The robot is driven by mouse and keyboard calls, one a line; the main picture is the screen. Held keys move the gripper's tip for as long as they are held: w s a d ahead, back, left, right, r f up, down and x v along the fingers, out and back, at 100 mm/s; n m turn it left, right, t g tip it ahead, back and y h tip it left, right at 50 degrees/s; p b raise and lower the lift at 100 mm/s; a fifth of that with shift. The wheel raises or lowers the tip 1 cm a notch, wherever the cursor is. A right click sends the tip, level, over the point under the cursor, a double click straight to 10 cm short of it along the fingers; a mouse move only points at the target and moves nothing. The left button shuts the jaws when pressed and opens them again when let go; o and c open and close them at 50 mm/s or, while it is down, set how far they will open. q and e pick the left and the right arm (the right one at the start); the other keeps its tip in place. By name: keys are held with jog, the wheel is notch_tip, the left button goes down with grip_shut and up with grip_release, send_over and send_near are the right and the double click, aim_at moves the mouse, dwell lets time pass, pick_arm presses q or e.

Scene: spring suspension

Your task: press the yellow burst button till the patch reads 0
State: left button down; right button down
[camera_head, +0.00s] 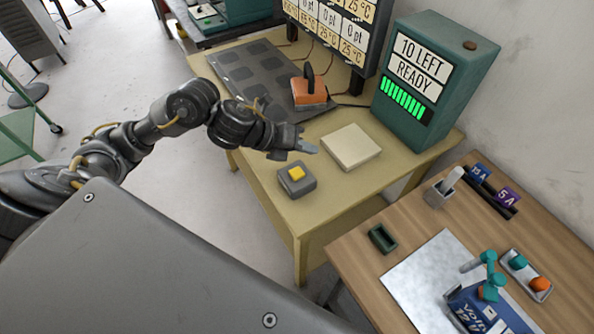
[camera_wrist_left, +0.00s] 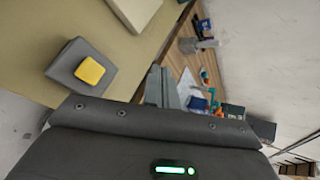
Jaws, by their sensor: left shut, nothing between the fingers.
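The yellow burst button (camera_head: 296,173) sits on a small grey box on the beige table. It also shows in the left wrist view (camera_wrist_left: 90,71), at the upper left. My left gripper (camera_head: 310,148) is shut and empty. In the head view it appears just beyond the button, between it and a cream block; it is not on the button. In the left wrist view its fingers (camera_wrist_left: 160,86) point up, to the right of the button. A dark mat (camera_head: 264,78) with square patches lies at the back. The board (camera_head: 335,25) shows "0 pt" and "25 °C" cells. My right gripper is out of view.
A green box (camera_head: 436,80) reads "10 LEFT READY" with lit green bars. A cream block (camera_head: 350,147) lies right of the gripper. An orange tool (camera_head: 310,91) with a dark handle stands on the mat. A wooden table (camera_head: 350,262) at lower right holds small parts.

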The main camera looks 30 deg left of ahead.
pick_arm(q)
jog(key=a+m, duration=0.1)
jog(key=a, duration=0.1)
jog(key=a+m+g, duration=0.1)
jog(key=shift+s+a+r+m+y, duration=0.25)
jog(key=shift+a+r+m+y, duration=0.05)
jog(key=shift+a+r+y, duration=0.1)
jog(key=shift+f, duration=0.1)
jog(key=b, duration=0.6)
send_over(293, 173)
notch_tip(293, 173, down, 7)
jog(key=shift+f, duration=0.1)
jog(key=shift+f+b, duration=0.75)
jog(key=shift+b, duration=0.15)
dwell(0.8)
jog(key=shift+f+b, duration=0.4)
jog(key=shift+b, duration=0.05)
